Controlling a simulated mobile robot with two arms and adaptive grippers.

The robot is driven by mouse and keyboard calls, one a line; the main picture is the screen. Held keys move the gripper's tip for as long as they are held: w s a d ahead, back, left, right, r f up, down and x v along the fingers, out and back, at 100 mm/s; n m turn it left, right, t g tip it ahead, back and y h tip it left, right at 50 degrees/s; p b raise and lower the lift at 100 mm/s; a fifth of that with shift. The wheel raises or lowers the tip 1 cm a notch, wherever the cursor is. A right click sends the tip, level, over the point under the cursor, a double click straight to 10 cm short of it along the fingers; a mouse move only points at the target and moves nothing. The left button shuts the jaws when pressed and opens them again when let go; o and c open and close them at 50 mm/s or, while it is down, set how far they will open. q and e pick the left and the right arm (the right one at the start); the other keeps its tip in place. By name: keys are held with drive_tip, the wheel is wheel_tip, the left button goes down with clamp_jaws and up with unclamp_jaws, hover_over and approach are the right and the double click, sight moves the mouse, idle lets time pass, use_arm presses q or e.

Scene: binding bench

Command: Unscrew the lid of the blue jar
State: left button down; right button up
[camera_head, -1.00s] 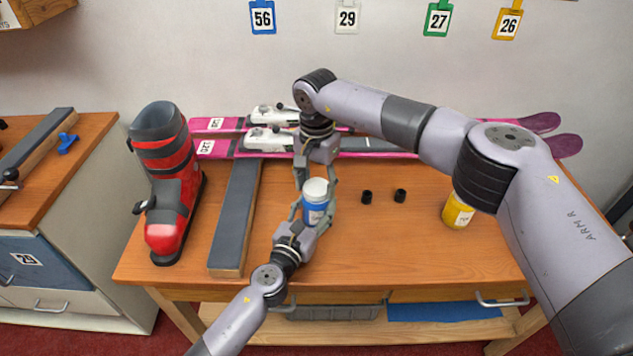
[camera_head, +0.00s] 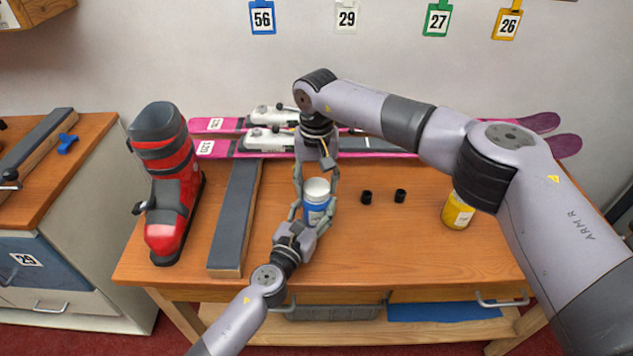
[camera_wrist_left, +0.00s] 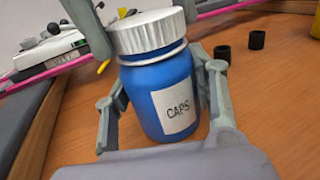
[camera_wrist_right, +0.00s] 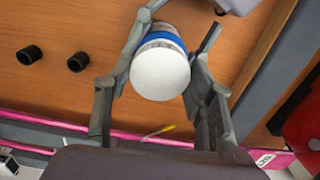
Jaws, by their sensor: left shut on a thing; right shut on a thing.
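The blue jar (camera_head: 315,210) has a white ribbed lid (camera_head: 317,188) and stands upright near the middle of the bench. A label reading "CAPS" faces the left wrist camera on the jar (camera_wrist_left: 172,95). My left gripper (camera_head: 312,216) is shut around the blue body from the front. My right gripper (camera_head: 317,184) reaches down from above and behind and is shut on the lid. In the right wrist view the lid (camera_wrist_right: 160,74) sits between the fingers. In the left wrist view the lid (camera_wrist_left: 147,32) sits on the jar, with a narrow pale band under it.
Two black caps (camera_head: 366,197) (camera_head: 400,195) and a yellow jar (camera_head: 458,211) stand to the right. A red ski boot (camera_head: 167,185) and a grey-topped block (camera_head: 236,215) are to the left. Pink skis (camera_head: 220,148) lie along the back. The front right of the bench (camera_head: 400,250) is clear.

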sight(317, 187)
drive_tip(key=shift+r, duration=0.2)
drive_tip(key=shift+r, duration=0.9)
drive_tip(key=shift+r, duration=2)
use_arm(q)
drive_tip(key=c, duration=0.6)
unclamp_jaws()
drive_tip(key=shift+s, duration=0.1)
